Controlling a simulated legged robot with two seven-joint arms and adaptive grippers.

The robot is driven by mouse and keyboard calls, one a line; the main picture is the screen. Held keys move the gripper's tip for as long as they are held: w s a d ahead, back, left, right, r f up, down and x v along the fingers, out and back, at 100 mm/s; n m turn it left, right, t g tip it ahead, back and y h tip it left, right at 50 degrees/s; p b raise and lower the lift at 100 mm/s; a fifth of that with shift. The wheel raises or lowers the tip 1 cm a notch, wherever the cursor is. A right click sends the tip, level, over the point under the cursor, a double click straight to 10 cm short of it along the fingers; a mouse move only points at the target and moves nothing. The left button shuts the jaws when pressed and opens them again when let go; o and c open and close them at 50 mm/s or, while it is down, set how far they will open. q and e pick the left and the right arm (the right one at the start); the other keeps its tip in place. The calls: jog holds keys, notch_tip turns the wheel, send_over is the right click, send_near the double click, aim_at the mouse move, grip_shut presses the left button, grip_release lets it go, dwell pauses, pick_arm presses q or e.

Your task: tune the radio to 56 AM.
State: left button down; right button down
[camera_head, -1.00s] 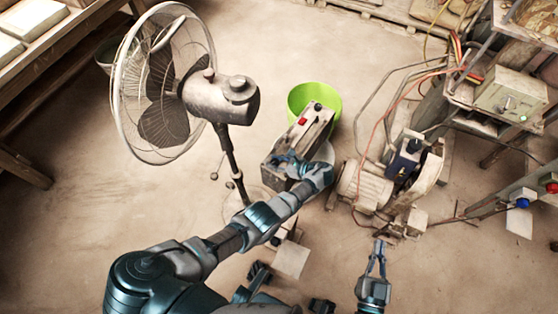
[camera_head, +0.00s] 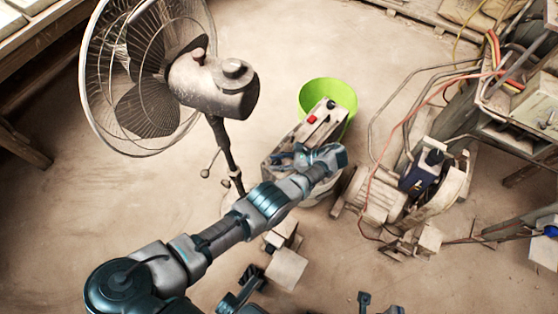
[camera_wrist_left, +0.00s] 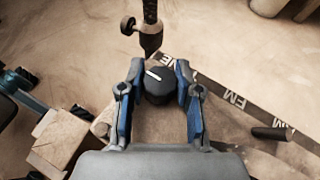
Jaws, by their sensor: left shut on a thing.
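The radio is a worn grey box (camera_head: 317,127) with a red part on top, standing in front of the green bucket in the head view. My left gripper (camera_head: 288,158) is at its near face. In the left wrist view, my left gripper (camera_wrist_left: 158,98) is shut on a round black knob (camera_wrist_left: 158,86). The knob has a white pointer line, tilted toward the upper left. A dark dial strip (camera_wrist_left: 215,88) with pale letters, including "EM", runs beside the knob; its scale is not readable. Part of my right gripper (camera_head: 378,303) shows at the bottom edge of the head view.
A standing fan (camera_head: 150,70) is left of the radio. A lime green bucket (camera_head: 340,92) is behind it. A motor machine (camera_head: 385,195) with cables stands to the right. Small blocks (camera_head: 286,268) lie in front. The floor at far left is clear.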

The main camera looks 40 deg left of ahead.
dwell(0.3)
pick_arm(q)
jog(key=c, duration=0.8)
grip_release()
jog(key=shift+o, duration=0.2)
